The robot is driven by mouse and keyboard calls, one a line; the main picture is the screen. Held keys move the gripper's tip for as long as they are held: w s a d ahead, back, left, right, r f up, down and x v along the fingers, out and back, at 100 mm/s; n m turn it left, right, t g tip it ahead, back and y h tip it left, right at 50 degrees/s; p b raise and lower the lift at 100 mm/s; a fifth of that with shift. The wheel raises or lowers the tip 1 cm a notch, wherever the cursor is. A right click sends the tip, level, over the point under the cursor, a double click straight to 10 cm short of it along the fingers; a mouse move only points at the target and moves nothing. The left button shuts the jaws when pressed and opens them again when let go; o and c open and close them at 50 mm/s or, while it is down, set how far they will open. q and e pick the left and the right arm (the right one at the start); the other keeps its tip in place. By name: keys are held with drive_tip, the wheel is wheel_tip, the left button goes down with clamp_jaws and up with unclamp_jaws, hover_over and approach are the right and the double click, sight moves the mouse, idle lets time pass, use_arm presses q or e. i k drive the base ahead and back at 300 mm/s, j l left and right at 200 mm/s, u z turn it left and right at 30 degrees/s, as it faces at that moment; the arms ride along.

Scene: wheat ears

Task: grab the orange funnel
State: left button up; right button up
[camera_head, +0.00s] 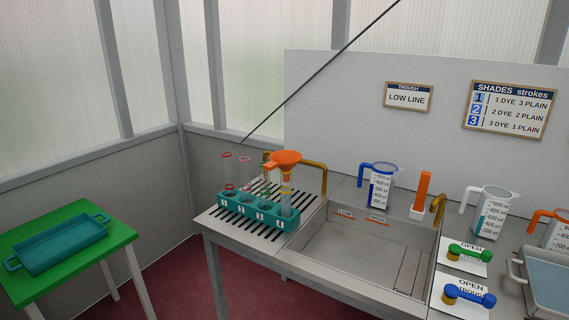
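The orange funnel (286,158) is upright above the teal rack (246,211) on the left part of the bench. It appears to sit over the rack's right end, with a clear tube below it; the exact contact is too small to tell. A short orange handle sticks out to its left. Several clear tubes stand in the numbered rack, some with red or pink rims. Neither of my grippers is in view.
A brass tap (313,165) stands just behind the funnel. A sink (365,250) lies to the right. A blue-handled jug (381,187) and a white-handled jug (491,214) stand along the bench. A green table (62,284) with a teal tray (61,243) is at left.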

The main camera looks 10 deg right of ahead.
sight(286, 160)
drive_tip(key=z, duration=0.45)
drive_tip(key=i+j+z, duration=0.2)
drive_tip(key=j+z, duration=0.7)
drive_tip(key=j, duration=0.15)
drive_tip(key=j+z, duration=0.45)
drive_tip(key=j, duration=0.15)
drive_tip(key=i+j, duration=0.05)
